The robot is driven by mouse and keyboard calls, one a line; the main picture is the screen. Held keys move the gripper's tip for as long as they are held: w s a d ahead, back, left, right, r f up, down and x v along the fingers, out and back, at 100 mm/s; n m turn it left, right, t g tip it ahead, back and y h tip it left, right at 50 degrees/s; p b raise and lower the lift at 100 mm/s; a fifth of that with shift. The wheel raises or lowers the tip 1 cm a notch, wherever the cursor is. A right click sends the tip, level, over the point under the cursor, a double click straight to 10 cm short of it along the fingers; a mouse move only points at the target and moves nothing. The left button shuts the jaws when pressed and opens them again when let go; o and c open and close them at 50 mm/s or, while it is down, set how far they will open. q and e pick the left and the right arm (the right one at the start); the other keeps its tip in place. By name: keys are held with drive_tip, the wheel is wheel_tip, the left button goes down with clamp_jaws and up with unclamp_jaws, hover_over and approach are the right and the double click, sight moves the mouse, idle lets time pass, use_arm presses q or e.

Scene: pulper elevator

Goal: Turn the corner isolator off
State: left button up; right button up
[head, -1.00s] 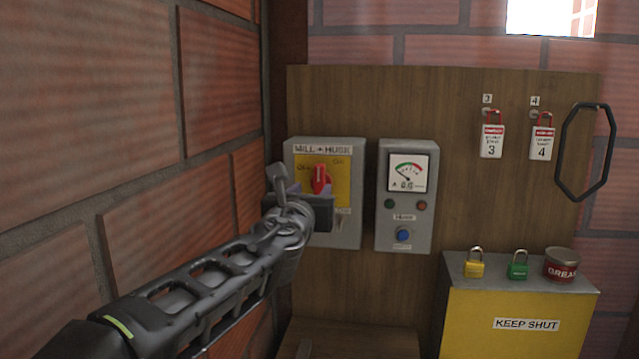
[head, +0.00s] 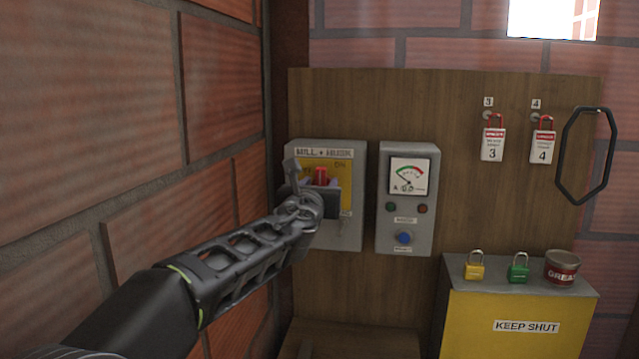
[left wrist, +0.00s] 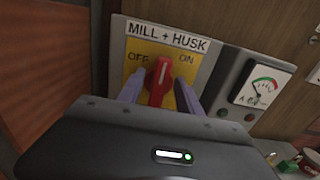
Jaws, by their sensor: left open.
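The corner isolator is a grey box (head: 347,224) labelled "MILL + HUSK", with a yellow plate marked OFF on the left and ON on the right. Its red handle (head: 320,176) shows above my gripper. In the left wrist view the red handle (left wrist: 160,82) stands near upright, its top leaning slightly right. My left gripper (head: 320,184) is in front of the isolator. In the left wrist view its two fingers (left wrist: 158,95) are open, one on each side of the handle; contact cannot be told. The lower plate is partly hidden. My right gripper is out of view.
A grey meter box (head: 407,230) with a blue button is close to the right. A brick wall (head: 225,100) runs close along the left. A yellow cabinet (head: 500,326) carries two padlocks and a grease tin (head: 562,267). Two tagged red padlocks hang on the board.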

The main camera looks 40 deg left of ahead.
use_arm(q)
drive_tip(key=shift+c, duration=0.5)
clamp_jaws()
